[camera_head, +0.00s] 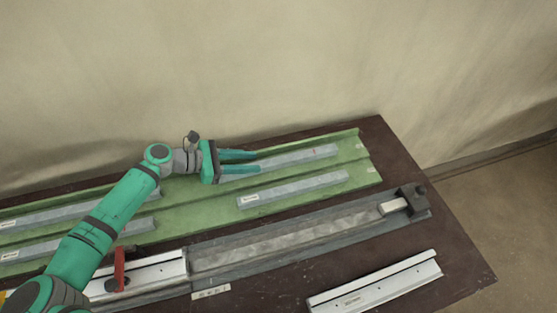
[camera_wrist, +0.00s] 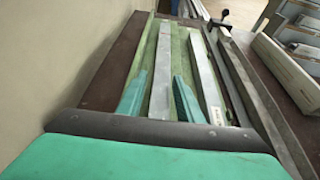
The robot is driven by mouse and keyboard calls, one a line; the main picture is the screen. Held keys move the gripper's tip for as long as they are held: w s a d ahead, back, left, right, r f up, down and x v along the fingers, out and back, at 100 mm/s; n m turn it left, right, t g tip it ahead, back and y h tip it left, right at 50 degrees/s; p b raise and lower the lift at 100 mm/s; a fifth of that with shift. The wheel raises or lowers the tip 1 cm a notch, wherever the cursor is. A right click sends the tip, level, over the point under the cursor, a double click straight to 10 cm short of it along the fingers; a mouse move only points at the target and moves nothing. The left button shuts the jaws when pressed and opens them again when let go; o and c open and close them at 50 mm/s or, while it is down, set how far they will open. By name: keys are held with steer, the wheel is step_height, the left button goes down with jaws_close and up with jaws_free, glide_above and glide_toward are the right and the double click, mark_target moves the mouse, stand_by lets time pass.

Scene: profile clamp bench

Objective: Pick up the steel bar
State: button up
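Several grey steel bars lie lengthwise in a shallow green tray (camera_head: 190,221). The back right bar (camera_head: 305,154) extends out past my gripper (camera_head: 257,161). My gripper is open, its two teal fingers pointing right along this bar. In the wrist view, the same bar (camera_wrist: 162,88) runs between the spread fingers (camera_wrist: 159,76), with gaps on both sides. I cannot tell how high the fingers are above it. A front right bar (camera_head: 293,189) lies apart, nearer the front; it also shows in the wrist view (camera_wrist: 205,80). My gripper hides part of the back right bar.
In front of the tray is a long grey clamp fixture (camera_head: 290,237) with a dark end block (camera_head: 411,198) and a red handle (camera_head: 119,268). A pale profile (camera_head: 375,283) lies at the table's front right. The wall (camera_head: 280,70) stands close behind the table.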

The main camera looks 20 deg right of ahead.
mark_target(271, 162)
steer(key=shift+d+f, duration=0.1)
steer(key=shift+d, duration=0.15)
steer(key=shift+s+d+f, duration=0.1)
steer(key=shift+d, duration=0.15)
steer(key=x, duration=0.4)
steer(key=shift+s+d, duration=0.15)
steer(key=shift+d, duration=0.3)
steer(key=shift+a, duration=0.15)
jaws_close()
